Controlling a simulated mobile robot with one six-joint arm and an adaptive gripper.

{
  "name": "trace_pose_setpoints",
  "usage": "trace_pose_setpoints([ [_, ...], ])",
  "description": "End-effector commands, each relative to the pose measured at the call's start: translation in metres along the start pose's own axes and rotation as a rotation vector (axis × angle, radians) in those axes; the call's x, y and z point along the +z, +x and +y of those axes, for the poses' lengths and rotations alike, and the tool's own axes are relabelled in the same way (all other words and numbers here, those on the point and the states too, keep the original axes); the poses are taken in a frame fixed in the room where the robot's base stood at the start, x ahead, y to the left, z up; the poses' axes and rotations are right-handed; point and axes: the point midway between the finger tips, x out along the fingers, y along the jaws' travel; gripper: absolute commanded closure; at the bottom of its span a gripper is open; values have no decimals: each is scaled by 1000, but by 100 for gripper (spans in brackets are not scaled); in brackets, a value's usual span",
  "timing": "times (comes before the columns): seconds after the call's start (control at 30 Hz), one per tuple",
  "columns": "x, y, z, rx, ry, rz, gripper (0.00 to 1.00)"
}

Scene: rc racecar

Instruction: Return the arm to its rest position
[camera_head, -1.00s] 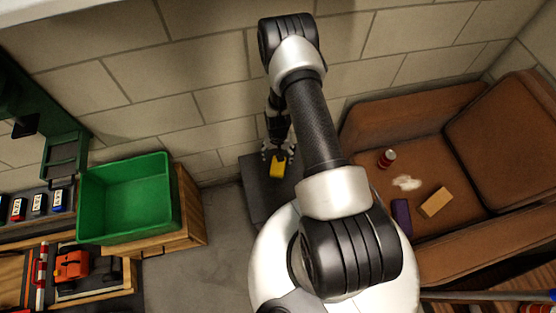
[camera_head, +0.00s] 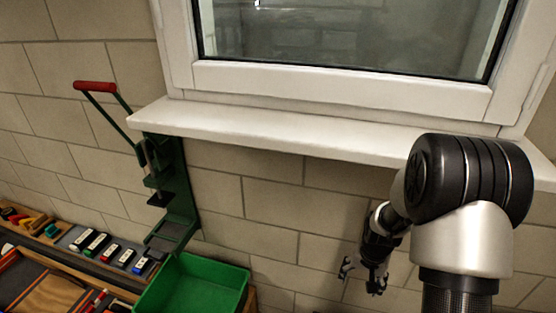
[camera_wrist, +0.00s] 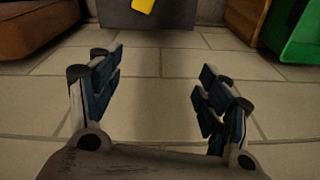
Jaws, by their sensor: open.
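My gripper (camera_head: 363,277) hangs below the window sill at the right of the head view, in front of the block wall. In the wrist view my gripper (camera_wrist: 158,100) is open and empty, with its two blue-padded fingers wide apart over the tiled floor. A yellow object (camera_wrist: 143,5) sits on a dark grey box (camera_wrist: 170,15) at the top of the wrist view, apart from the fingers and partly cut off by the frame. My arm's dark joint and silver link cover the right side of the head view.
A window sill (camera_head: 290,128) juts out above my gripper. A green bin (camera_head: 195,287) stands at the lower left, beside a green lever press (camera_head: 172,190) and a bench with several small items. The wrist view shows a brown sofa (camera_wrist: 40,25) at left. The floor between is clear.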

Motion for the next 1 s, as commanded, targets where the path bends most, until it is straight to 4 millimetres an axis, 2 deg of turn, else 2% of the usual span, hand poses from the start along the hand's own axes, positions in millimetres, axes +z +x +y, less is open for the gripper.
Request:
trace_pose_setpoints([
  [0.03,0,-31,-6,-8,-26,24,29],
  [0.2,20,-118,-18,-25,-112,72,29],
  [0.37,52,-186,-21,-40,-188,117,29],
  [0.5,90,-236,-18,-54,-258,158,29],
  [0.7,151,-287,-7,-72,-356,218,29],
  [0.9,202,-308,8,-85,-434,263,29],
  [1.0,216,-311,13,-88,-455,275,29],
])
